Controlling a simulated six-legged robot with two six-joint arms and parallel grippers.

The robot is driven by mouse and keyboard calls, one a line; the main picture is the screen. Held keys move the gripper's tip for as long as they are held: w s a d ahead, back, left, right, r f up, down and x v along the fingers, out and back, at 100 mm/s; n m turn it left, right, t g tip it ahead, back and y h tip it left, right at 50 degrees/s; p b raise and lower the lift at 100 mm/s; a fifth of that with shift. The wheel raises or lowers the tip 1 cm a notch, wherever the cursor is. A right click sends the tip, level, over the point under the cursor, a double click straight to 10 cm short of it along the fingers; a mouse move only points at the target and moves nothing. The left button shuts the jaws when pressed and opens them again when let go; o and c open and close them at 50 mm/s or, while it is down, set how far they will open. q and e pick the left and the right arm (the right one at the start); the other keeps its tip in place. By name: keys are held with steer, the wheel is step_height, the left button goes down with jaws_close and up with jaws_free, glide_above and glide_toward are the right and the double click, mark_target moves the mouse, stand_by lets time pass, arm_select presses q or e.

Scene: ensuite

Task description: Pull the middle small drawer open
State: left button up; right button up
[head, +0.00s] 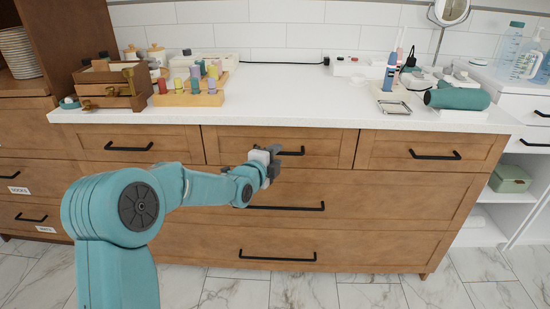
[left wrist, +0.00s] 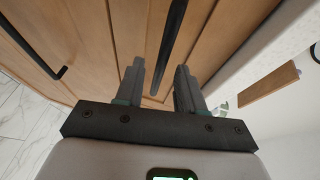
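The middle small drawer (head: 330,145) is in the top row of the wooden cabinet, flush with its neighbours and shut. Its black bar handle (head: 293,153) is partly covered by my left gripper (head: 272,163). In the left wrist view the handle (left wrist: 170,45) runs between the two fingers of my left gripper (left wrist: 160,66). The fingers are apart, with a gap on either side of the handle, so I see no grip on it. My right gripper is in neither view.
Small drawers with black handles sit at left (head: 129,146) and right (head: 435,155). Wide drawers (head: 277,256) lie below. The white countertop (head: 290,95) above holds a wooden box (head: 113,85), coloured pegs and a teal hairdryer (head: 457,97).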

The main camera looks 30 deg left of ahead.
arm_select(q)
steer(key=shift+w, duration=0.2)
jaws_close()
steer(key=shift+f, duration=0.1)
